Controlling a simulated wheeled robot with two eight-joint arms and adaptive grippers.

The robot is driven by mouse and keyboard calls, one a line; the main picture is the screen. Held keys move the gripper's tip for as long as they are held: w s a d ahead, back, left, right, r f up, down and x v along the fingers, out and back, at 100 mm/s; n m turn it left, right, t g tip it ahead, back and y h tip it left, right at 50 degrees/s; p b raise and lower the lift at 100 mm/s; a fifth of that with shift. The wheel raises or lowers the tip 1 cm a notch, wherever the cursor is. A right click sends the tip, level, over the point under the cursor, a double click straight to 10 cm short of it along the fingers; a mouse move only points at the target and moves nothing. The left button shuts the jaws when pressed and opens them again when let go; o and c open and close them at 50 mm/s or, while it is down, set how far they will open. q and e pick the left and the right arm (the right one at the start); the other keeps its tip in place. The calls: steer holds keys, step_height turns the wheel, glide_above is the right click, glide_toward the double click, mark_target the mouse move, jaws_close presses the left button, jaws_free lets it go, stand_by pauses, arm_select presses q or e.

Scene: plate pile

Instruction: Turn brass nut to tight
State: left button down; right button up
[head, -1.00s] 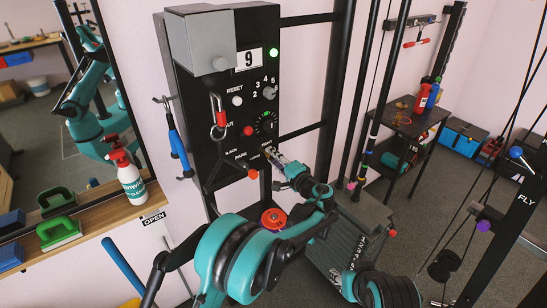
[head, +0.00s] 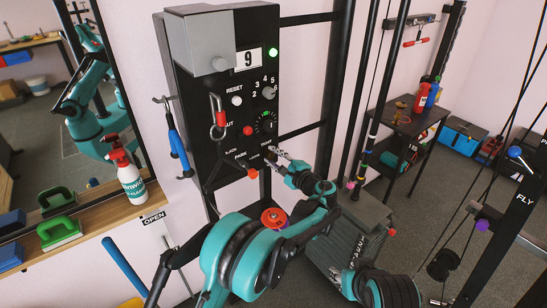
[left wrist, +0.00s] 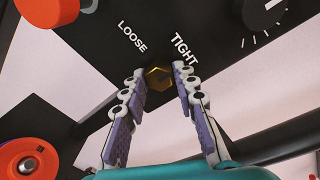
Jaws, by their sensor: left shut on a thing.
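The brass nut (left wrist: 159,79) is a small hexagon on the black panel (left wrist: 85,50), between the printed words LOOSE and TIGHT. In the left wrist view my left gripper (left wrist: 159,74) has one finger on each side of the nut, shut on it. In the head view my left gripper (head: 277,156) reaches the lower right of the black panel (head: 205,120). There the nut is too small and covered to make out clearly.
A red knob (head: 253,173) sits just left of the fingers, and a dial (head: 265,122) is above them. A red disc (head: 273,218) is below. A spray bottle (head: 131,180) stands on the left shelf.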

arm_select(q)
steer(key=shift+f, duration=0.1)
stand_by(0.3)
steer(key=c, duration=1.2)
jaws_free()
steer(key=v, duration=1.2)
